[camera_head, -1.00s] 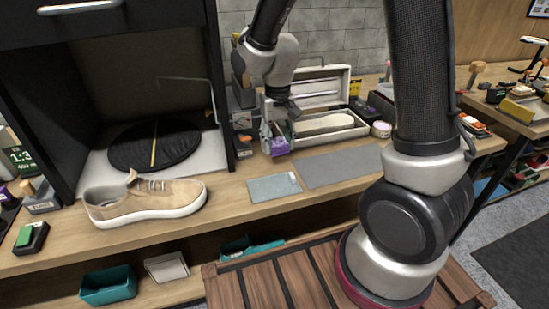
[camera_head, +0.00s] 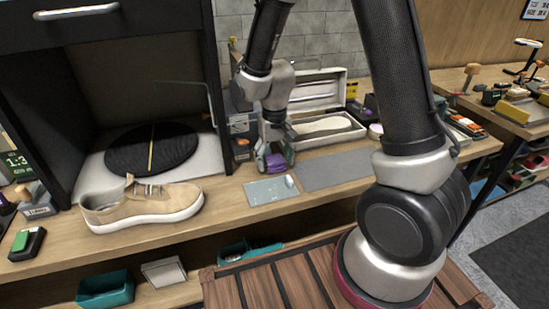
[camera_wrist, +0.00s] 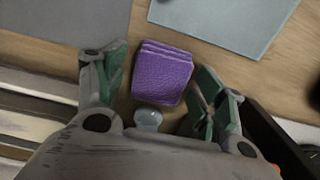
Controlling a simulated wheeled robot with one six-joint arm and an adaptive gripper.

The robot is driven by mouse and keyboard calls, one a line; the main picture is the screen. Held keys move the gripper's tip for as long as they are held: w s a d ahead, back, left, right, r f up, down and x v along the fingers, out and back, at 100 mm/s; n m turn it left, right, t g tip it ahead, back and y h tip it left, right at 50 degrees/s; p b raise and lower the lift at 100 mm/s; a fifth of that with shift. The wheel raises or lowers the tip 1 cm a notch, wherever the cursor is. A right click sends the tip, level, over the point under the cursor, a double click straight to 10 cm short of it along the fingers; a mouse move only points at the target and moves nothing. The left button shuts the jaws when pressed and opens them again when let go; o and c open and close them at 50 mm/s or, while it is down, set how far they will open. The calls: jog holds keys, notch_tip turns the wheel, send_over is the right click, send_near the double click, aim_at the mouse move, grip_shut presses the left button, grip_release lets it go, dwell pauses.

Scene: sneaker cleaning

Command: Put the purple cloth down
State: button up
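The purple cloth (camera_head: 273,163), a folded block, rests on the wooden workbench just behind the light blue-grey mat (camera_head: 262,193). It also shows in the wrist view (camera_wrist: 162,73). My gripper (camera_head: 277,160) is low at the bench, pointing down around the cloth. In the wrist view my gripper (camera_wrist: 162,75) is open, one finger on each side of the cloth, with a narrow gap on both sides. A small pale round thing (camera_wrist: 148,118) shows between the cloth and my palm.
A dark grey mat (camera_head: 335,171) lies right of the light mat. An open long box (camera_head: 345,137) stands behind it. A tan sneaker (camera_head: 140,207) and a black round turntable (camera_head: 150,149) are at left. Small boxes (camera_head: 240,148) stand close left of my gripper.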

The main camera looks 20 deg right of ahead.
aim_at(274, 159)
jog(key=shift+r, duration=0.1)
notch_tip(274, 159, up, 12)
jog(key=f, duration=0.1)
jog(key=s+d+r+t, duration=0.2)
jog(key=s+d+r, duration=0.4)
jog(key=s, duration=0.3)
jog(key=s+d+r+t, duration=0.2)
jog(key=s+d+r, duration=0.5)
jog(key=s+d, duration=0.2)
jog(key=shift+s+r, duration=0.25)
jog(key=shift+s, duration=0.3)
jog(key=shift+a, duration=0.1)
jog(key=shift+c, duration=0.6)
